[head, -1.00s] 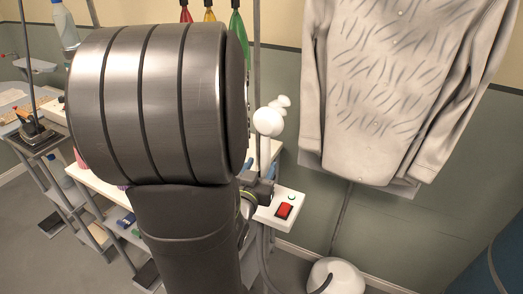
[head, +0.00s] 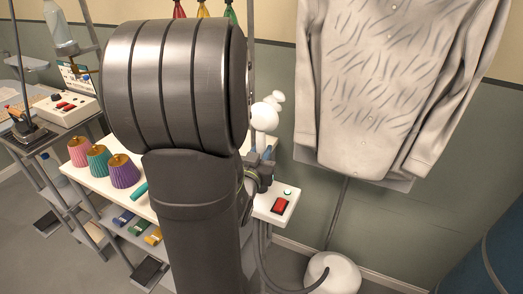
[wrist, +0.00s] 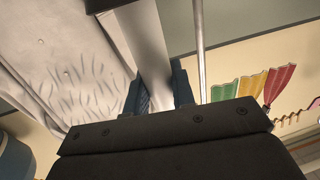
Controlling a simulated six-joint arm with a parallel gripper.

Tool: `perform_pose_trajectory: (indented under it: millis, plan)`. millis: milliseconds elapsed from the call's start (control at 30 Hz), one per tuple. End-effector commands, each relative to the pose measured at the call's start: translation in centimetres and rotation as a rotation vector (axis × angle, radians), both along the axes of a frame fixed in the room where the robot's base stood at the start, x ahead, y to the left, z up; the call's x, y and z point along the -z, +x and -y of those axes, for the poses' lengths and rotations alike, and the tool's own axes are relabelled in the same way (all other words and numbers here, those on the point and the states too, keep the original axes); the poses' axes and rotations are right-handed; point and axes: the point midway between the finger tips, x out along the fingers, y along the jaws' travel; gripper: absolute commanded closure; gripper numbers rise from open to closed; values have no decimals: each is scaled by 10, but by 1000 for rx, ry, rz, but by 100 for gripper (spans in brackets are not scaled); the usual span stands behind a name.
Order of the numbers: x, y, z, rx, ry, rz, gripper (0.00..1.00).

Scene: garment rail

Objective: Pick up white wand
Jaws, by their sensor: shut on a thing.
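The white wand (head: 264,117) stands roughly upright in the head view, with a rounded head at its top, beside the white table. In the wrist view its pale shaft (wrist: 150,45) runs up from between the blue fingers of my gripper (wrist: 158,90). My gripper (head: 266,160) is shut on the wand's shaft. My dark arm hides part of the table and the wand's lower end in the head view.
A patterned pale shirt (head: 375,80) hangs to the right of the wand. A white steamer base (head: 331,274) with a hose stands on the floor. Coloured cones (head: 122,171) stand on the table (head: 98,182). A box with a red switch (head: 280,206) is below the gripper.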

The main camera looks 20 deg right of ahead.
Motion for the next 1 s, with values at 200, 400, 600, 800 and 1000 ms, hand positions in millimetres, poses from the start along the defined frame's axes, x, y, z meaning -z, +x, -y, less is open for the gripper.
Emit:
perform_pose_trajectory:
  millis: [200,400,600,800,1000]
  plan:
    - [-1,0,0,0,-1,2,100]
    - [-9,0,0,0,-2,5,100]
    - [-25,0,0,0,-3,5,100]
    - [-47,0,0,1,-3,7,100]
    - [-69,0,0,1,-3,7,100]
